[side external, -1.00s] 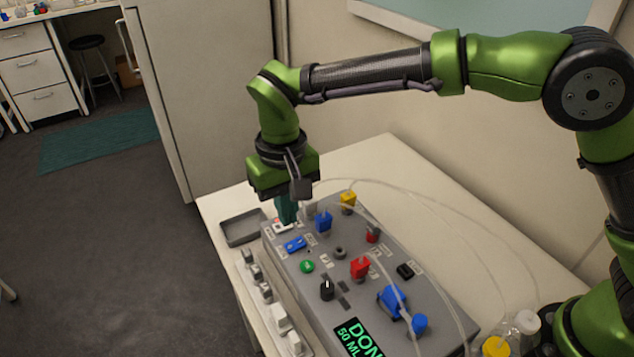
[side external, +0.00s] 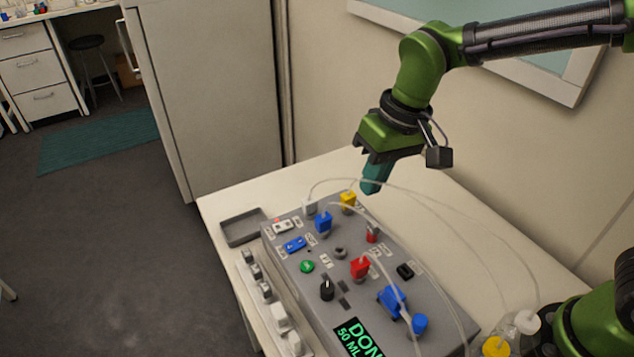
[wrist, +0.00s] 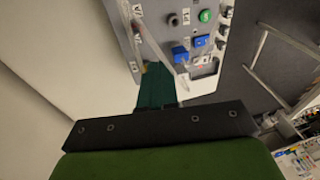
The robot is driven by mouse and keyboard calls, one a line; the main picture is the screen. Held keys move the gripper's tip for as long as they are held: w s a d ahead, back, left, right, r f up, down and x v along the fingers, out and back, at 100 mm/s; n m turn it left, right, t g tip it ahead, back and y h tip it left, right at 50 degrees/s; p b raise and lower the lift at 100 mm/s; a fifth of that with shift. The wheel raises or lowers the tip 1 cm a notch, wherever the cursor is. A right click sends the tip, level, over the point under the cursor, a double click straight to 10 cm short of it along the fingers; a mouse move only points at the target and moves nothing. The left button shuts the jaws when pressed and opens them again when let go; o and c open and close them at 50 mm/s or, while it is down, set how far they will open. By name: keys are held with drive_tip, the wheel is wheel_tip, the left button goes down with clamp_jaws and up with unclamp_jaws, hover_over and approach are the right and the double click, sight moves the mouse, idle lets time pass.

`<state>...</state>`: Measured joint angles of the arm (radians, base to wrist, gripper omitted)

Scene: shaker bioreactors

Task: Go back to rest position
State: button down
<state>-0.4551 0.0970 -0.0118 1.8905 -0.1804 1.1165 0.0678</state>
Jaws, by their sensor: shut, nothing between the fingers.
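My gripper (side external: 371,188) is in the air above the back part of the table, up and behind the grey control box (side external: 350,245). Its teal fingers are closed together and hold nothing. It touches nothing that I can see. In the wrist view the teal fingers (wrist: 155,85) point toward the box, which shows at the top with its green button (wrist: 205,16) and blue parts.
The box carries blue, yellow and red fittings with thin clear tubes arching behind it, below my gripper. A grey tray (side external: 240,238) lies at its left. Bottles with yellow and white caps (side external: 496,346) stand at lower right. The wall is behind.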

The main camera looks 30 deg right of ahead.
drive_tip(key=s+d+r+m+t, duration=0.2)
drive_tip(key=s+d, duration=0.3)
drive_tip(key=d, duration=0.2)
drive_tip(key=s+d+r+m+t, duration=0.2)
drive_tip(key=s+d+t, duration=0.1)
drive_tip(key=s+d, duration=0.3)
drive_tip(key=shift+d+r+t, duration=0.3)
drive_tip(key=shift+d+r, duration=0.1)
drive_tip(key=shift+d, duration=0.7)
